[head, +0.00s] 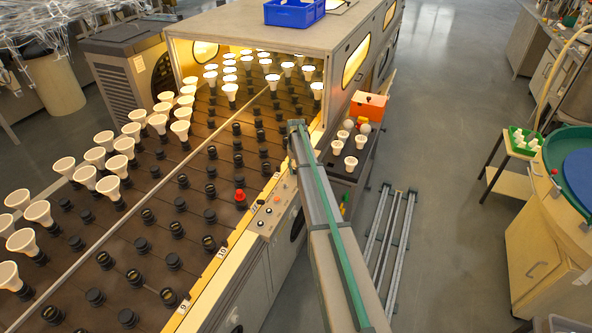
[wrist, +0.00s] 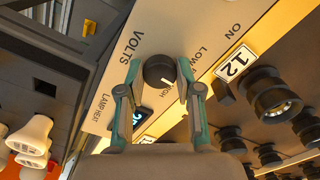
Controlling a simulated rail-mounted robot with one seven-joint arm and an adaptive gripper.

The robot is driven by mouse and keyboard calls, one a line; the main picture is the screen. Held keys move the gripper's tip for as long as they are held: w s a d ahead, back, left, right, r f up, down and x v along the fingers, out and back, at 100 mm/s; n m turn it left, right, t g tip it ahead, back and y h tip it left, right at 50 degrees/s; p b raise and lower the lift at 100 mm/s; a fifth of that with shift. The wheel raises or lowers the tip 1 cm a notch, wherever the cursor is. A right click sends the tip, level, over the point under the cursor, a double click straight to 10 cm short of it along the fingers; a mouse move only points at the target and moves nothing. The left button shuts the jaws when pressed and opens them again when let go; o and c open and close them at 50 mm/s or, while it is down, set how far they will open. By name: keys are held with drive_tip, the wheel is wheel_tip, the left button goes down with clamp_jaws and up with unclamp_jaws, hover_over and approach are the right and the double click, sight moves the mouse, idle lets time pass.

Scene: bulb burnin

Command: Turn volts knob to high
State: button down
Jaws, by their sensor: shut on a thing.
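The volts knob (wrist: 158,71) is a round black knob on a beige panel (wrist: 105,75) in the wrist view. The word VOLTS is printed beside it, with LOW near its upper right and HIGH partly covered below it. My gripper (wrist: 159,74) is shut on the knob, one finger on each side. In the head view, the control panel (head: 272,210) is at the bench edge, and my arm hides the gripper and knob.
The wrist view also shows a yellow-edged "12" plate (wrist: 235,63) and black lamp sockets (wrist: 272,94) at right, and white bulbs (wrist: 32,137) at left. In the head view, a red item (head: 240,196) sits near the panel.

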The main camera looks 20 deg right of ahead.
drive_tip(key=m+b, duration=0.2)
drive_tip(key=m, duration=0.1)
drive_tip(key=shift+f+b, duration=0.15)
drive_tip(key=shift+b, duration=0.2)
drive_tip(key=shift+m+b, duration=1)
drive_tip(key=shift+m, duration=1.2)
drive_tip(key=c, duration=0.8)
unclamp_jaws()
drive_tip(key=shift+o, duration=0.2)
wheel_tip(320, 180, up, 12)
drive_tip(key=shift+r, duration=0.2)
drive_tip(key=shift+s+f, duration=0.1)
